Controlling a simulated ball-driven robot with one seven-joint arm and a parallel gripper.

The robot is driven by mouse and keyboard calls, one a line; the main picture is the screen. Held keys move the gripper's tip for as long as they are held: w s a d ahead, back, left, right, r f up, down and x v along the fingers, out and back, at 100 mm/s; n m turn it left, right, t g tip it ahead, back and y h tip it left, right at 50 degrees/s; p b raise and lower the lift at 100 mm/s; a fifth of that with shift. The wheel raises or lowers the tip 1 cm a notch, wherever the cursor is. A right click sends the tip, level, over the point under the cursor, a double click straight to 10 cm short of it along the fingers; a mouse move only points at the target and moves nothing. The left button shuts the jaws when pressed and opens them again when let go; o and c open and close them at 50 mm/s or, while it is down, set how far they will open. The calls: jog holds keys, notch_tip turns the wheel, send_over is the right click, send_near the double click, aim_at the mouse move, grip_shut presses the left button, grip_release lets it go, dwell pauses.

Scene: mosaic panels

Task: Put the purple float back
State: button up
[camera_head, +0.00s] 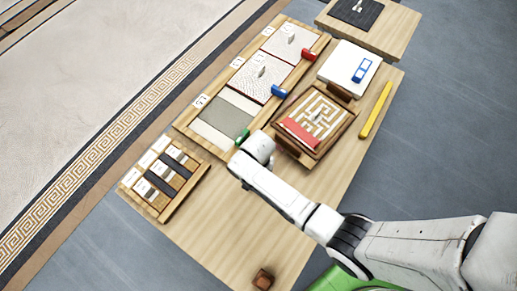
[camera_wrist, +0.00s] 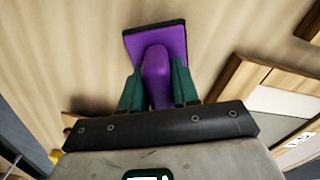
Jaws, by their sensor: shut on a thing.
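The purple float (camera_wrist: 163,45) is in the wrist view, with a flat, dark-edged plate and a rounded purple handle. My gripper (camera_wrist: 158,86) has its two dark green fingers shut on the handle, one on each side. Wood lies behind the float; I cannot tell whether the plate touches it.
A wooden rack (camera_head: 207,166) with labelled cards and dark strips is at left. The panel board (camera_head: 182,122) has green (camera_head: 242,136), blue (camera_head: 279,91) and red (camera_head: 308,54) pieces along its edge. A maze-patterned tray (camera_head: 345,127) and a yellow bar (camera_head: 376,109) lie right.

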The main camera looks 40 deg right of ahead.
jog(key=shift+f, duration=0.65)
jog(key=shift+f, duration=0.15)
jog(key=o, duration=0.9)
jog(key=shift+o, duration=0.2)
notch_tip(320, 180, up, 12)
jog(key=shift+r+p, duration=0.2)
jog(key=shift+p, duration=0.8)
jog(key=s+d+r+n, duration=0.4)
jog(key=s+r, duration=0.1)
jog(key=s, duration=0.3)
jog(key=s+d+r+n+t, duration=0.1)
jog(key=s+d+r+n, duration=0.3)
jog(key=s, duration=0.4)
notch_tip(320, 180, up, 2)
jog(key=shift+s+r+n, duration=0.1)
jog(key=shift+s+n, duration=0.2)
jog(key=shift+n, duration=0.5)
jog(key=shift+a, duration=0.1)
